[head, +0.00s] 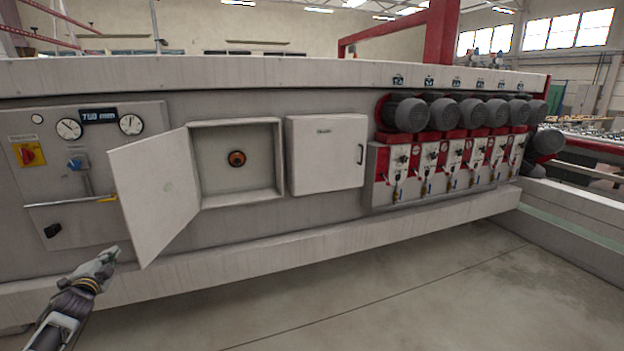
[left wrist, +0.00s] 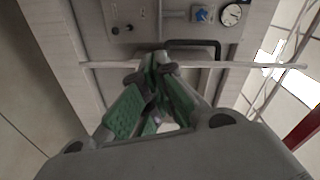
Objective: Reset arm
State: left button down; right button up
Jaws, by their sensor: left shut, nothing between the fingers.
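My left gripper (head: 112,254) is at the lower left in the head view, in front of the machine and just left of the open cabinet door's lower corner. Its green-padded fingers (left wrist: 157,68) show shut and empty in the left wrist view. The white cabinet door (head: 155,190) stands swung open to the left. The open compartment (head: 237,160) has an orange-and-black round knob (head: 237,159) on its back wall. In the left wrist view, a dark bar handle (left wrist: 195,44) lies just beyond the fingertips; I cannot tell if they touch it. My right gripper is not in view.
A second cabinet door (head: 325,155) is closed beside the compartment. The control panel at left carries gauges (head: 69,129) and a red switch (head: 29,154). Several grey motors (head: 405,113) line the right. The floor (head: 400,290) in front is clear.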

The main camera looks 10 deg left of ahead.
pick_arm(q)
jog(key=s+a+f+n+g, duration=0.2)
jog(key=s+f+n+g, duration=0.15)
jog(key=f, duration=0.85)
jog(key=s+a+f+n+g, duration=0.2)
jog(key=s+f, duration=0.2)
jog(key=f, duration=0.8)
jog(key=s+d+f+n+g+h, duration=0.1)
jog(key=s+d+f, duration=0.35)
jog(key=f, duration=0.45)
jog(key=s+d+f+g+h, duration=0.1)
jog(key=s+d+f+g, duration=0.15)
jog(key=s+f, duration=0.4)
jog(key=s+d+f+n+h, duration=0.1)
jog(key=s+d+f, duration=0.25)
jog(key=f, duration=0.65)
jog(key=s+d+f+g+h, duration=0.3)
jog(key=s+d+f+g, duration=0.1)
jog(key=s+d+f, duration=1.45)
jog(key=s+d+f+g+h, duration=0.1)
jog(key=s+d, duration=0.3)
jog(key=d, duration=0.8)
jog(key=s+d+f+h, duration=0.1)
jog(key=s+d+f, duration=0.2)
jog(key=d, duration=1)
jog(key=shift+s+d+m+g, duration=0.15)
jog(key=shift+s+m+g, duration=0.3)
jog(key=shift+s, duration=0.8)
